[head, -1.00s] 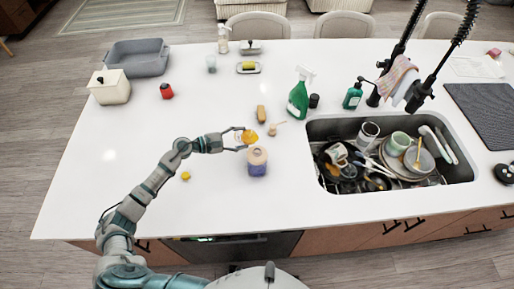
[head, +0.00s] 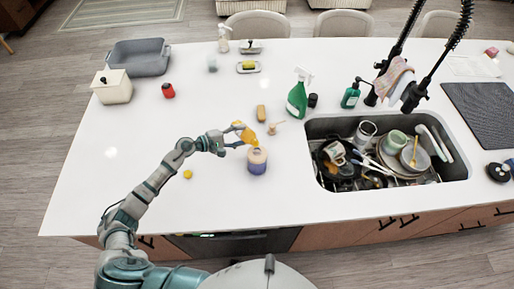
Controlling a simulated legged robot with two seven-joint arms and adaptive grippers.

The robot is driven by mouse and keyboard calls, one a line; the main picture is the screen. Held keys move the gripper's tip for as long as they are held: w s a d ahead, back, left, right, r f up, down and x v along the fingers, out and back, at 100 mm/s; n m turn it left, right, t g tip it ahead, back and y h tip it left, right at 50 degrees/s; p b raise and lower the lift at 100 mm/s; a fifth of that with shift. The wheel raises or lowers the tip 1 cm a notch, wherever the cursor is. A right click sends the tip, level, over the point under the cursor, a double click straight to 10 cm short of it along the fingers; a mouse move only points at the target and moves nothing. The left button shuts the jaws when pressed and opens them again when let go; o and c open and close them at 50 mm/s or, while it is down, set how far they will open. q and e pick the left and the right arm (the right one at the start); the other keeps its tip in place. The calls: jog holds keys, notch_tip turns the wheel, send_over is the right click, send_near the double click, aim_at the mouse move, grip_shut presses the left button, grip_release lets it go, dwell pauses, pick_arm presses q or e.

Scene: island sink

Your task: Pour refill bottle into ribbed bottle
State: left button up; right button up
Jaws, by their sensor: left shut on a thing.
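The ribbed bottle (head: 257,163) stands upright on the white counter, left of the sink, with a purple-blue body and a pale top. My left gripper (head: 235,138) is shut on a yellow-orange bottle, which I take as the refill bottle (head: 246,134). It is held tilted, with its lower right end close above the ribbed bottle's top. I cannot tell whether the two touch or whether anything flows. The fingers hide part of the refill bottle. My right gripper is not in view.
A small yellow piece (head: 188,174) lies near my left forearm. A brush (head: 261,113) and a small wooden item (head: 273,128) lie behind the ribbed bottle.

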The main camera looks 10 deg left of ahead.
pick_arm(q)
jog(key=shift+r+p, duration=0.25)
jog(key=shift+p, duration=0.1)
jog(key=shift+r+m+y+b, duration=0.3)
jog(key=shift+r+m+b, duration=0.15)
jog(key=shift+r+m, duration=0.45)
dwell(3.2)
jog(key=shift+f, duration=0.25)
